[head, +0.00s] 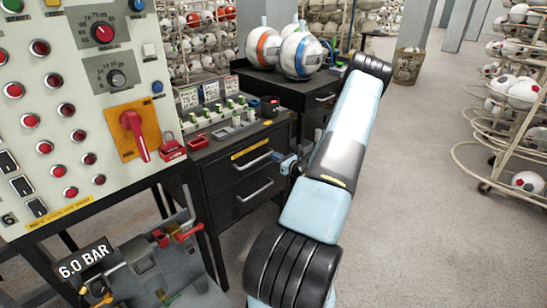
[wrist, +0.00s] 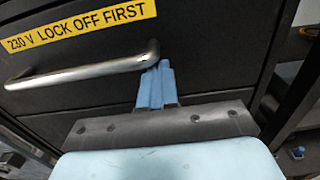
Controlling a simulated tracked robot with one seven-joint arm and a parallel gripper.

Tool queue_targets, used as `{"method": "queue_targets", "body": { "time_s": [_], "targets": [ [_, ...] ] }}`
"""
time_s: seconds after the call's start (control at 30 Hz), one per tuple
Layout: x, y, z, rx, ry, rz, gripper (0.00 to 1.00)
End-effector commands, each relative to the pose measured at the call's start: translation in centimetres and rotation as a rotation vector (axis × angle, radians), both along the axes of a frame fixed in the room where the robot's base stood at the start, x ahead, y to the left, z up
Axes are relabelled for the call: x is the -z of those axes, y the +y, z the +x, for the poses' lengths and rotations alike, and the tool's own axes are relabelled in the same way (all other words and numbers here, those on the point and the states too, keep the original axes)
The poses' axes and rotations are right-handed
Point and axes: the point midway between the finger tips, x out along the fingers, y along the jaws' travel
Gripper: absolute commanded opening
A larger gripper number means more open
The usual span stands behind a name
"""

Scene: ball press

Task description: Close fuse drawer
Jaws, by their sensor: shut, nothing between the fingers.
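The fuse drawer (head: 236,166) is the upper black drawer of the cabinet, with a yellow label and a silver bar handle (head: 254,161). In the wrist view its front (wrist: 210,62) fills the upper part, with the label "230 V LOCK OFF FIRST" above the handle (wrist: 85,71). My gripper (wrist: 155,75) has its blue fingers shut and empty, in front of the drawer at the handle's right end. I cannot tell whether they touch. In the head view my gripper (head: 286,163) is at the drawer's right side, partly hidden by my arm. Whether the drawer stands out is unclear.
A lower drawer handle (head: 255,191) is below. A control panel (head: 85,100) with a red switch stands left, and a red padlock (head: 172,149) is beside it. Balls (head: 300,53) sit on a dark cabinet behind. Open floor (head: 430,200) lies right, before a ball rack (head: 500,130).

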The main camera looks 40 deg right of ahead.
Motion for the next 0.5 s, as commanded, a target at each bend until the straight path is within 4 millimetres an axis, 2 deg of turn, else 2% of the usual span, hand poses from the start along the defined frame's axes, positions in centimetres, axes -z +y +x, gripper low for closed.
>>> {"method": "queue_targets", "body": {
  "time_s": [0.3,0.5],
  "targets": [
    [0.3,-0.7,-6.2,0.005,0.007,0.001,0.00],
    [0.3,-0.8,-9.4,0.001,0.007,0.000,0.00]
  ]
}}
